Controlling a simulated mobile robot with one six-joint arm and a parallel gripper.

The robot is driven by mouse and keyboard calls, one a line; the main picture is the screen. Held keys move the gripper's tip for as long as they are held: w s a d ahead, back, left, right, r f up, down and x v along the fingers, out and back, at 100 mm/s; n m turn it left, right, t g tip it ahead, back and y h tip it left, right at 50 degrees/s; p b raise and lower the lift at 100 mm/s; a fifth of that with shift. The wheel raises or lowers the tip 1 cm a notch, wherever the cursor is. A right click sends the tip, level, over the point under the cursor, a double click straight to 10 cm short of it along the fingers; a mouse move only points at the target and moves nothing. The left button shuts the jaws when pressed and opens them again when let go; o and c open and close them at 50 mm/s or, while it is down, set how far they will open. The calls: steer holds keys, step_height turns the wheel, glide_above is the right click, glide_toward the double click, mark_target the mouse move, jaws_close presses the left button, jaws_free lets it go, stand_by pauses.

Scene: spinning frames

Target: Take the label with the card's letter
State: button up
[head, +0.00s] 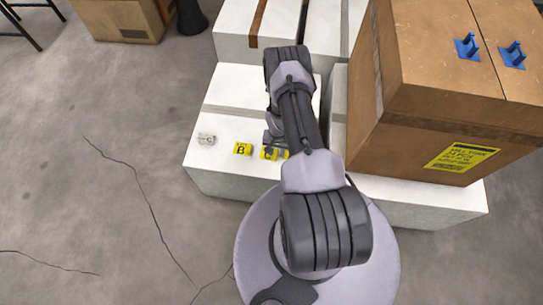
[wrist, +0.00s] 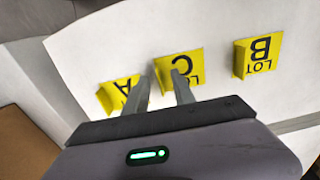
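Three yellow lot labels, A (wrist: 120,92), C (wrist: 182,70) and B (wrist: 258,55), stand in a row on a white box top in the wrist view. In the head view label B (head: 242,149) is clear, and the yellow label beside it (head: 268,153) is partly covered by my arm. A small pale card (head: 206,139) lies left of label B; its mark looks like a C but is too small to be sure. My gripper (wrist: 162,76) is open, its fingertips near label C, with the right finger overlapping that label in the picture. I cannot tell whether they touch.
A large cardboard box (head: 430,115) with a printed yellow sticker and blue hooks (head: 467,46) stands right of my arm. Another white box (head: 240,50) lies behind. A further cardboard box (head: 118,18) sits at the back left.

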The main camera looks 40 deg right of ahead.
jaws_close()
stand_by(1.4)
